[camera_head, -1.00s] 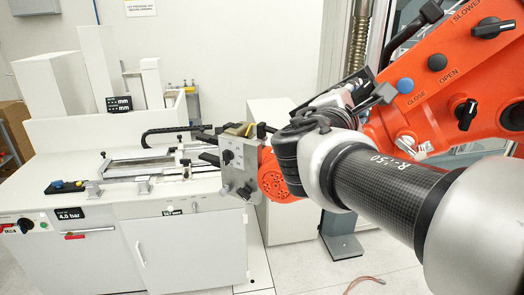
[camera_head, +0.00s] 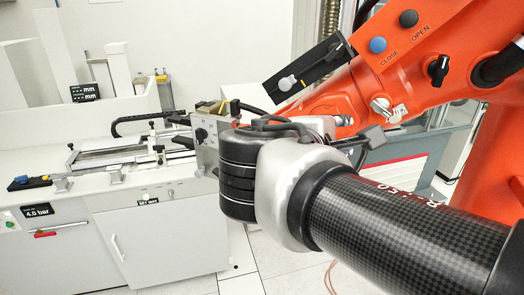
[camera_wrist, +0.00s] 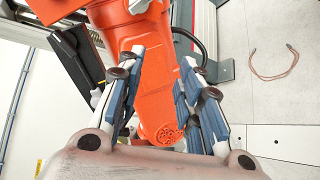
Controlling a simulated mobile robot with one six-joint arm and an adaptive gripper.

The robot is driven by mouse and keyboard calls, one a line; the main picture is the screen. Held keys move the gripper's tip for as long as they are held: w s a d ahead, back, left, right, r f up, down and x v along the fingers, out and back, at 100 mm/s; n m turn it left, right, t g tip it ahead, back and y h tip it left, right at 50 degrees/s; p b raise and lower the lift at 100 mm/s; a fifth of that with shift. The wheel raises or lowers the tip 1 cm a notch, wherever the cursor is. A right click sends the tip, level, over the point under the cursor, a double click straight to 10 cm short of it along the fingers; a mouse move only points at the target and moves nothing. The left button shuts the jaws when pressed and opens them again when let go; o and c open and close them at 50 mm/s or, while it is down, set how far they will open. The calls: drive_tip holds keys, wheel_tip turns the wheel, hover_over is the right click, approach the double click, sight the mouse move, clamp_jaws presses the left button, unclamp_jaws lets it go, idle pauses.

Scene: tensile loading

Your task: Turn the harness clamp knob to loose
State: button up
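A black block (camera_head: 325,64) carries a light grey knob (camera_head: 288,83) with a pointed end, beside the orange arm. This may be the harness clamp knob; no label on it can be read. The black block also shows at upper left in the wrist view (camera_wrist: 80,58), with the light knob partly behind my left finger. My gripper (camera_wrist: 162,56) is open and empty, its two blue-and-grey fingers spread in front of the orange arm (camera_wrist: 160,95).
A white bench (camera_head: 60,190) with a measuring fixture stands at left. A reddish cable (camera_wrist: 279,70) lies on the floor.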

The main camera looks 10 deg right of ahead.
drive_tip(key=s+f+m+g+y+b, duration=0.1)
drive_tip(key=s+f+m+g+b, duration=0.2)
drive_tip(key=f, duration=0.6)
drive_tip(key=shift+s+d+f+m, duration=0.25)
drive_tip(key=shift+s+f+m, duration=0.05)
drive_tip(key=shift+s, duration=0.05)
drive_tip(key=shift+r, duration=0.1)
